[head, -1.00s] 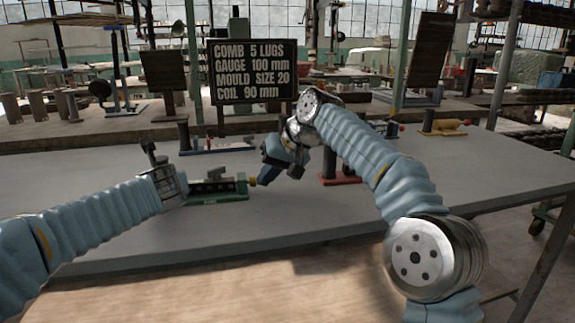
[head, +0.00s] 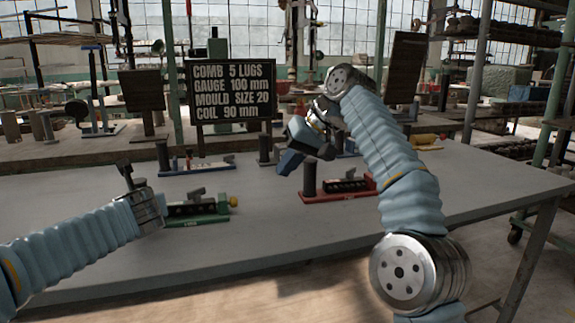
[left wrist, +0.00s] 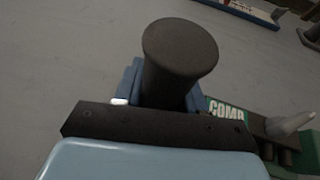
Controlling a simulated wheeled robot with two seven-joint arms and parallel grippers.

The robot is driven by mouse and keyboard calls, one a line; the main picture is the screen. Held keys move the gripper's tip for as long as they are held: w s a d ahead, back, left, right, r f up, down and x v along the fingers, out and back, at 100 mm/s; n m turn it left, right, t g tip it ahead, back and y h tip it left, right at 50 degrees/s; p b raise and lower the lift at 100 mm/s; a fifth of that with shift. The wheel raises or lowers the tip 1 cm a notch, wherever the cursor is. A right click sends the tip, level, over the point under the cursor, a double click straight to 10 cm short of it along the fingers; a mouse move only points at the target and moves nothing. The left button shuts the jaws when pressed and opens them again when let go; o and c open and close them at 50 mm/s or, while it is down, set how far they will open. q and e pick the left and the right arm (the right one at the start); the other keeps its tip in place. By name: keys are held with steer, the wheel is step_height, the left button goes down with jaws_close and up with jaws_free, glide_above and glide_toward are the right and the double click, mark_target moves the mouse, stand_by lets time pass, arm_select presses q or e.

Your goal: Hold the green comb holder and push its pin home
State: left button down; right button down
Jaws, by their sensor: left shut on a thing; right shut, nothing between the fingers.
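The green comb holder (head: 210,219) lies on the grey table, left of centre in the head view. A yellow knob (head: 234,201), the outer end of its pin, sits against the holder's right end. My left gripper (head: 158,208) is at the holder's left end. In the left wrist view it is shut around a dark post with a wide round top (left wrist: 180,48); the green "COMB" label (left wrist: 227,112) shows beside it. My right gripper (head: 288,160) is shut and empty, in the air above and to the right of the knob, apart from it. The pin's shaft is hidden.
A red holder (head: 340,194) stands on the table below and right of my right gripper. A blue holder (head: 200,168) lies farther back, and a yellow one (head: 428,141) at the back right. A lettered sign (head: 232,92) stands behind. The front of the table is clear.

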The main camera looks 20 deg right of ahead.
arm_select(q)
steer(key=shift+f, duration=0.2)
steer(key=c, duration=0.8)
jaws_free()
steer(key=shift+o, duration=1.2)
steer(key=shift+r, duration=0.1)
